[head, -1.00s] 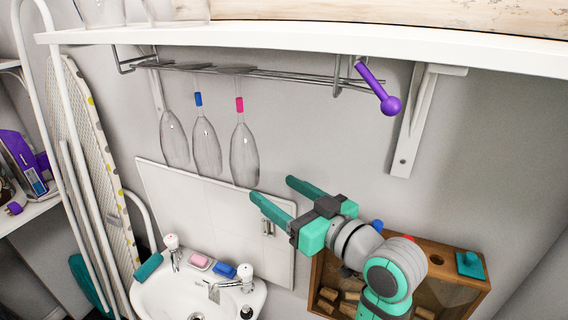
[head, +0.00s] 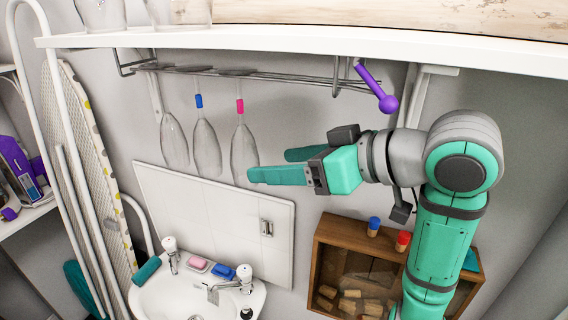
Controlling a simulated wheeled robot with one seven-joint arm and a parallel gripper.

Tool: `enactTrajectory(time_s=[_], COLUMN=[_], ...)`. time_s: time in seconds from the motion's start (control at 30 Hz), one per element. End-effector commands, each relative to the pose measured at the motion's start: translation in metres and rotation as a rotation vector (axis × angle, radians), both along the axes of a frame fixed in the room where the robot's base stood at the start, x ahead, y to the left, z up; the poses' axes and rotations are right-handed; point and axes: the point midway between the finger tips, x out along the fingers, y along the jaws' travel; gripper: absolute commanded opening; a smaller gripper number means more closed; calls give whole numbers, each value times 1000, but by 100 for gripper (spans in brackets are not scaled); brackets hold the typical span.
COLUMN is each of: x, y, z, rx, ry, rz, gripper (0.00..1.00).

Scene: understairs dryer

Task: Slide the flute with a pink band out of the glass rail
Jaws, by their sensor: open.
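The flute with a pink band (head: 243,146) hangs upside down from the wire glass rail (head: 270,77) under the white shelf. Its pink band is on the stem and its bowl points down. A flute with a blue band (head: 206,140) and another flute without a visible band (head: 174,142) hang to its left. My gripper (head: 266,165) is open and empty, pointing left. Its fingertips are close to the right side of the pink-banded flute's bowl, near the rim. The near finger overlaps the rim's edge in the picture; I cannot tell whether they touch.
A purple ball-ended rod (head: 378,90) hangs at the rail's right end, above my gripper. A wooden box (head: 325,240) with corks is below my arm. A sink (head: 165,296) with taps is lower left. A shelf bracket (head: 408,105) is behind my arm.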

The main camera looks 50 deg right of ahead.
Motion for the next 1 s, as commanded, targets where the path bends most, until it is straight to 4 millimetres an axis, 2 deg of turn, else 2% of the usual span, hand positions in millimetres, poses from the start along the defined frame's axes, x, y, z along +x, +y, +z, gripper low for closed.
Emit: enactTrajectory(time_s=[0.3, 0.5, 0.7, 1.0], x=[48, 72, 84, 86], y=[7, 10, 13, 12], z=[-21, -31, -35, -36], rx=[1, 1, -1, -1], ry=[1, 0, -2, -2], rz=[1, 0, 0, -1], gripper=[66, 66, 66, 66])
